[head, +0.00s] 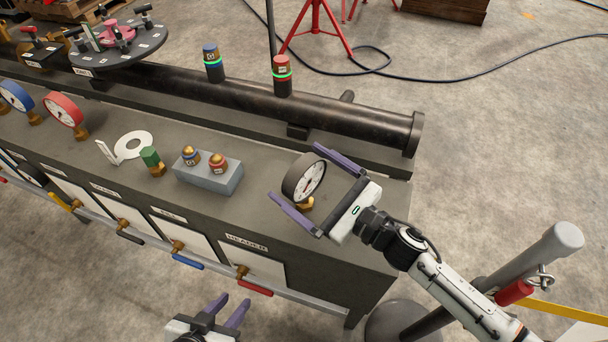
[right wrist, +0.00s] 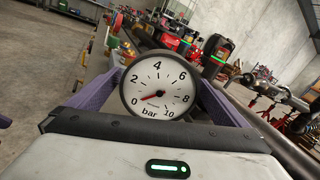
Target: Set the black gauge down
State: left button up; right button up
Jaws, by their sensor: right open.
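The black gauge (head: 298,178) has a white dial and a brass base. It stands upright on the right end of the dark bench top (head: 255,215). My right gripper (head: 297,172) is open, with one purple finger on each side of the gauge. In the right wrist view the dial (right wrist: 158,92) faces the camera between the spread fingers, with a gap beside it. Its brass base is hidden there. My left gripper (head: 236,303) is open and empty, low in front of the bench.
A red gauge (head: 64,113) and a blue gauge (head: 15,96) stand further left. A dark pipe (head: 340,120) runs behind. A post (head: 545,250) stands at right.

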jog(key=shift+r, duration=0.25)
jog(key=b+v, duration=0.1)
jog(key=v, duration=1.1)
jog(key=shift+s+f, duration=0.15)
